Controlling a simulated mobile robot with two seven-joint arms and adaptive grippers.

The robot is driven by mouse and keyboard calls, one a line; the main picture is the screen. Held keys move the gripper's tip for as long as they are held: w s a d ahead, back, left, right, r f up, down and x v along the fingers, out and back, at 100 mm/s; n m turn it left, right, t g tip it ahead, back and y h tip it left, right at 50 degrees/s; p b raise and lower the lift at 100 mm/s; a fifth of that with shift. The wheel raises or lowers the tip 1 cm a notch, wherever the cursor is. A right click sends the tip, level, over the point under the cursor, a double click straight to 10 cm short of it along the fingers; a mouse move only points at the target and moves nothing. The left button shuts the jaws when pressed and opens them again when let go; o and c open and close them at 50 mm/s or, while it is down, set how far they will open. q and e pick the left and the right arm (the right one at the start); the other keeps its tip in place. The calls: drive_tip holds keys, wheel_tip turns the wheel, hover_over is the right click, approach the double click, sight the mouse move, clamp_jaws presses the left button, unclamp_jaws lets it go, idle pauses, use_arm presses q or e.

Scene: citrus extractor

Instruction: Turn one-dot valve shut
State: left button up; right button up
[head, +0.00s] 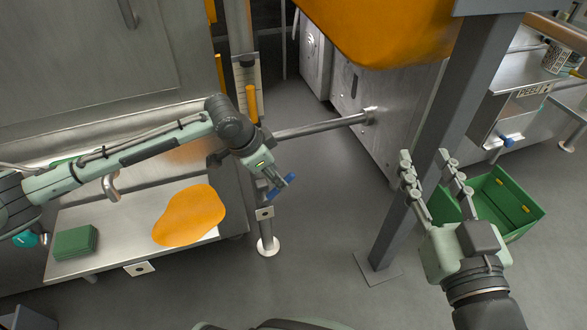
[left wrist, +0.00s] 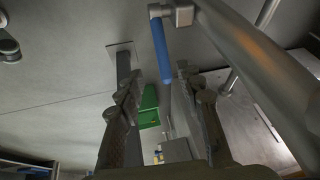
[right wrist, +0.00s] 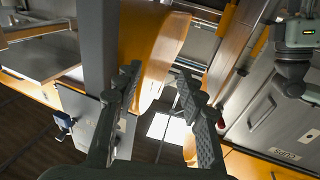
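A blue valve handle (head: 279,188) sits on the pipework at the right end of the low metal shelf. In the left wrist view the handle (left wrist: 161,50) hangs from a metal fitting (left wrist: 176,14). My left gripper (head: 277,179) is at the handle in the head view. In the left wrist view its fingers (left wrist: 160,85) are open, with the handle between their tips in the picture; contact cannot be told. My right gripper (head: 424,163) is open and empty, away from the valve.
A horizontal pipe (head: 318,127) runs behind my left gripper. A grey post (head: 420,140) stands left of a green crate (head: 519,182). The middle floor is clear.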

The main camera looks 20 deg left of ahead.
use_arm(q)
drive_tip(key=b+x, duration=0.1)
drive_tip(key=x, duration=0.5)
drive_tip(key=shift+w+f+b, duration=0.2)
drive_tip(key=shift+w+b, duration=0.05)
drive_tip(key=shift+b, duration=0.15)
drive_tip(key=shift+w+f, duration=0.25)
drive_tip(key=shift+f, duration=0.2)
use_arm(e)
wheel_tip(320, 180, up, 8)
drive_tip(key=s+t+y, duration=0.1)
drive_tip(key=s+t, duration=0.1)
drive_tip(key=t, duration=0.2)
drive_tip(key=shift+s+a+r+t+y, duration=0.15)
drive_tip(key=shift+a+t+y, duration=0.25)
use_arm(q)
clamp_jaws()
